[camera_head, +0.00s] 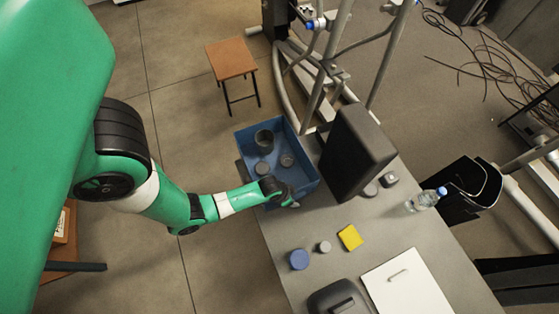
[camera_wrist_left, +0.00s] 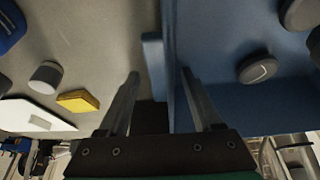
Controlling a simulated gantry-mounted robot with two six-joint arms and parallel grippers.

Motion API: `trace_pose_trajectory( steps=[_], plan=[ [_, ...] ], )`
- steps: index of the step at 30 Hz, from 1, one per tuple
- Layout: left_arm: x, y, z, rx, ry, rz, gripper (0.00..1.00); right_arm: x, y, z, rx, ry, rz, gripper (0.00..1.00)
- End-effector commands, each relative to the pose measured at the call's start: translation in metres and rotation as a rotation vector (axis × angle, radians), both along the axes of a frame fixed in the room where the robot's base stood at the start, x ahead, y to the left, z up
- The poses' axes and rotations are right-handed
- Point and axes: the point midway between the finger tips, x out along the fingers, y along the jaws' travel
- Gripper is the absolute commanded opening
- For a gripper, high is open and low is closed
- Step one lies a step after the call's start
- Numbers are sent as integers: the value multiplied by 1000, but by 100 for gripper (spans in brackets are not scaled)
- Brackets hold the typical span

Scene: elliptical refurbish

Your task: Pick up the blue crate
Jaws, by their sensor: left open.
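The blue crate (camera_head: 303,177) sits at the far left corner of the grey table in the head view. It holds a dark grey cup-like cylinder (camera_head: 264,138) and a few round dark pieces (camera_head: 287,160). My left gripper (camera_head: 287,200) is at the crate's near wall. In the left wrist view, its two fingers (camera_wrist_left: 160,82) are apart, and the blue crate (camera_wrist_left: 225,30) has its wall edge between them, one finger inside and one outside. Whether either finger touches the wall is unclear. My right gripper is in neither view.
A dark upright panel (camera_head: 357,155) stands close to the crate's right side. A yellow block (camera_head: 350,238), grey cylinder (camera_head: 323,247), blue cylinder (camera_head: 299,259), white board (camera_head: 408,285) and bottle (camera_head: 425,200) are on the table (camera_head: 375,230). A brown stool (camera_head: 231,58) stands on the floor behind.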

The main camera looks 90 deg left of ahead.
Motion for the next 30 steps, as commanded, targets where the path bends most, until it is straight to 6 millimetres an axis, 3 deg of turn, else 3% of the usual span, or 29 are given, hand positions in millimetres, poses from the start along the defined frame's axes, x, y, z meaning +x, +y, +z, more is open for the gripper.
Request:
trace_pose_trajectory(
  steps=[8, 19, 30],
  plan=[
    [3, 1, -4, 1, -2, -1, 64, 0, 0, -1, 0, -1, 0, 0],
    [2, 1, -4, 1, -2, 0, 0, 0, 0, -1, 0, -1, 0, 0],
    [2, 1, -4, 2, -1, -1, 0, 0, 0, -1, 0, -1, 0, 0]
  ],
)
